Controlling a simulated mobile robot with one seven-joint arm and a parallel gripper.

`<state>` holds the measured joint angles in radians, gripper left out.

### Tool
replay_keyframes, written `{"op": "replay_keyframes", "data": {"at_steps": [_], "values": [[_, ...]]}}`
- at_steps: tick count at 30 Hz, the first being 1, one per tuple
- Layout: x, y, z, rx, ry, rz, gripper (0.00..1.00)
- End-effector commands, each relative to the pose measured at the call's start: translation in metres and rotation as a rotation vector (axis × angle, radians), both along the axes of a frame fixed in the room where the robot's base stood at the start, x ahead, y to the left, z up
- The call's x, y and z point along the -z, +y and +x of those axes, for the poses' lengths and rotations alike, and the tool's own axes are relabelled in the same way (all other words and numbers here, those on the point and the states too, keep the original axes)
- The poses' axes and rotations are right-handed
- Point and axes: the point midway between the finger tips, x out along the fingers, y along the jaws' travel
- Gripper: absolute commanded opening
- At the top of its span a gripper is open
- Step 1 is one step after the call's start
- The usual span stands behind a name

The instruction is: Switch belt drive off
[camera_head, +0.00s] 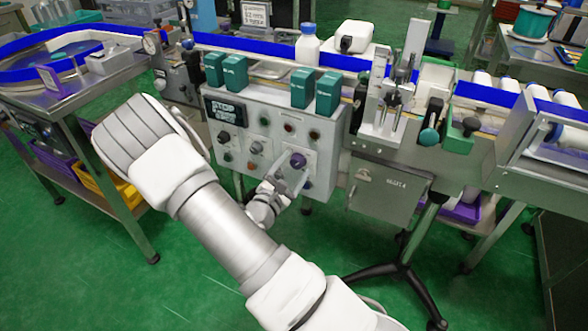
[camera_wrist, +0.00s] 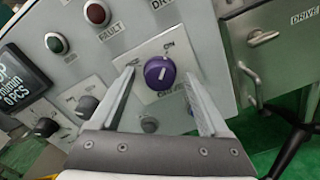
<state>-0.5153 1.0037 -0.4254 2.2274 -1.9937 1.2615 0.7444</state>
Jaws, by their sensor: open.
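A purple rotary knob (camera_wrist: 158,73) sits on a light square plate on the grey control panel. Its white pointer line tilts slightly toward the "ON" mark above it.
The control panel (camera_head: 232,175) also carries a dark display (camera_head: 226,112), black knobs (camera_wrist: 87,105), a green button (camera_wrist: 56,44) and a red one (camera_wrist: 96,14). A grey box with a handle (camera_head: 388,190) is to the right. Green floor is open below.

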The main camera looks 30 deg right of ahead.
Motion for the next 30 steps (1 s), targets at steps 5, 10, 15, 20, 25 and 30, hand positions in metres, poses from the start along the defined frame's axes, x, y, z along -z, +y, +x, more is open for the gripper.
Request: {"op": "replay_keyframes", "data": {"at_steps": [5,10,15,20,25,30], "values": [[-0.0001,-0.0042,0.0030,-0.001,0.001,0.001,0.79],[-0.0003,-0.0040,0.0030,-0.001,0.001,0.001,0.79],[-0.0003,-0.0038,0.0029,0.000,0.000,0.000,0.50],[-0.0003,-0.0038,0.0028,0.000,0.000,0.000,0.21],[-0.0002,-0.0037,0.0027,0.000,0.000,0.000,0.00],[-0.0008,-0.0036,0.0027,0.000,0.008,-0.006,0.00]]}}
